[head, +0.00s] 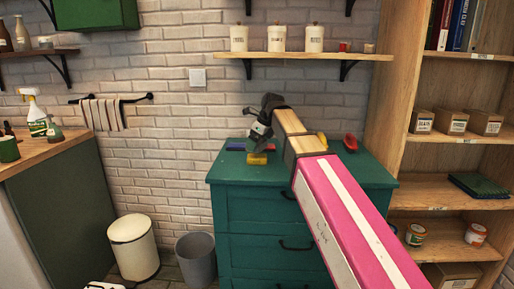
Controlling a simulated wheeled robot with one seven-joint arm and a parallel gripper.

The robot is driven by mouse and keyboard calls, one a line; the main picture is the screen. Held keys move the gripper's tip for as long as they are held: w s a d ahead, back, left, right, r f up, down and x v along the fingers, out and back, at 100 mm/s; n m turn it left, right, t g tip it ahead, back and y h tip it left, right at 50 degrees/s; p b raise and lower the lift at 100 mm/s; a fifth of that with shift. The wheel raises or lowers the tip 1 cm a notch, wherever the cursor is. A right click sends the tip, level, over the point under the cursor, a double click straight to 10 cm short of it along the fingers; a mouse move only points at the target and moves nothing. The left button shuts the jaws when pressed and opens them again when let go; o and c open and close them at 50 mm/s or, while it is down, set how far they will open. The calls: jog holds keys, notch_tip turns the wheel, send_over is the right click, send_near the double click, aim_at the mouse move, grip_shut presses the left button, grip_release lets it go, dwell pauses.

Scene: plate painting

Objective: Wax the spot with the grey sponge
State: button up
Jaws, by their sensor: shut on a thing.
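My gripper (260,133) is above the left part of the green dresser top (225,168), pointing down. It is shut on a small dark greyish thing, seemingly the grey sponge; its outline is hard to tell from the fingers. A yellow block (257,159) shows directly below the fingertips; I cannot tell whether the held thing touches it. No spot can be made out on the dresser top, and my arm hides its middle.
A blue and purple block (236,147) lies left of my gripper. A red object (351,142) and a yellow one (322,139) lie to the right, past my arm. A wall shelf (290,56) with canisters hangs above. A wooden bookcase (398,120) stands close on the right.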

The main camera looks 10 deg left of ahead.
jog(key=shift+r, duration=1.95)
